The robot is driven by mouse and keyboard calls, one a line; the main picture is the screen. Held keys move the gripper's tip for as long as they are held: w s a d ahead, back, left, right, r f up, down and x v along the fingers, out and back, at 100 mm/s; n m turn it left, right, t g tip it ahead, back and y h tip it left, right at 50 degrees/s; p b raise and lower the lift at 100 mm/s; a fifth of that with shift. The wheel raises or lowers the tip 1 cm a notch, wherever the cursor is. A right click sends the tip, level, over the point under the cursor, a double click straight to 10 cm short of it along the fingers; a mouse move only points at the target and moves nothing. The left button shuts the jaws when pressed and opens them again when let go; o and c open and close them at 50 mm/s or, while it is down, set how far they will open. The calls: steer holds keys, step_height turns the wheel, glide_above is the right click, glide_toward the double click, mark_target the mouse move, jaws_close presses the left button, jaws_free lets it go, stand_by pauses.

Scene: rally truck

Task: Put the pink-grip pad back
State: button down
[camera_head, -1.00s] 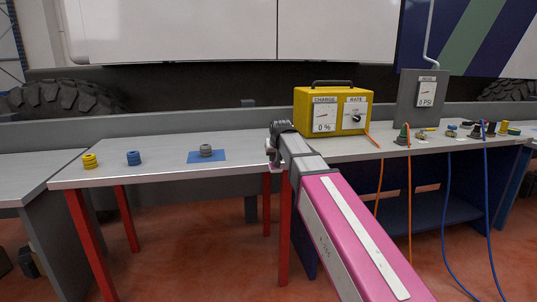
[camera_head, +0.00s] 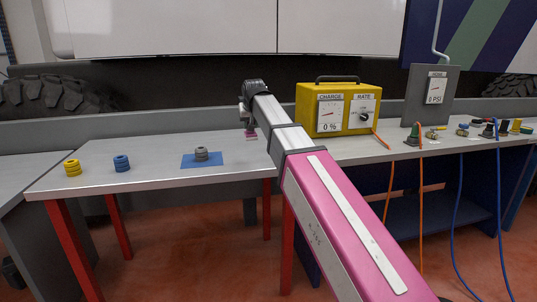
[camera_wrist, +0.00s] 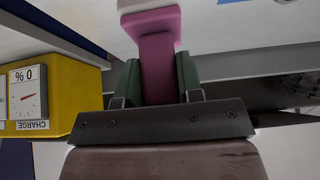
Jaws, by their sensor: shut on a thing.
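My gripper (camera_wrist: 158,78) is shut on the pink grip of the pad (camera_wrist: 157,62) in the wrist view. Its green fingers press the grip from both sides. The pad's wider pink part and pale end lie beyond the fingertips, at the top of that view. In the head view my gripper (camera_head: 248,112) is over the grey bench (camera_head: 120,180), left of the yellow charger. A small pink bit of the pad (camera_head: 250,132) shows below it. I cannot tell whether the pad touches the bench. My arm hides part of the bench there.
The yellow charger (camera_head: 308,108) reads 0 % and stands right of my gripper. Blue (camera_head: 121,163) and yellow (camera_head: 72,167) ringed pieces stand farther left. A grey gauge box (camera_head: 411,105) and hoses are at right.

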steer(key=shift+a+r, duration=0.1)
steer(key=shift+w+d+f, duration=1.35)
steer(key=shift+w+f, duration=0.1)
steer(key=shift+f, duration=0.3)
steer(key=shift+w+d+f, duration=1.3)
steer(key=shift+w+f, duration=0.1)
steer(key=shift+f, duration=0.4)
steer(key=shift+w+d+f, duration=1.35)
steer(key=shift+w+f, duration=0.1)
steer(key=shift+f, duration=0.3)
steer(key=shift+f, duration=0.2)
steer(key=c, duration=0.8)
jaws_free()
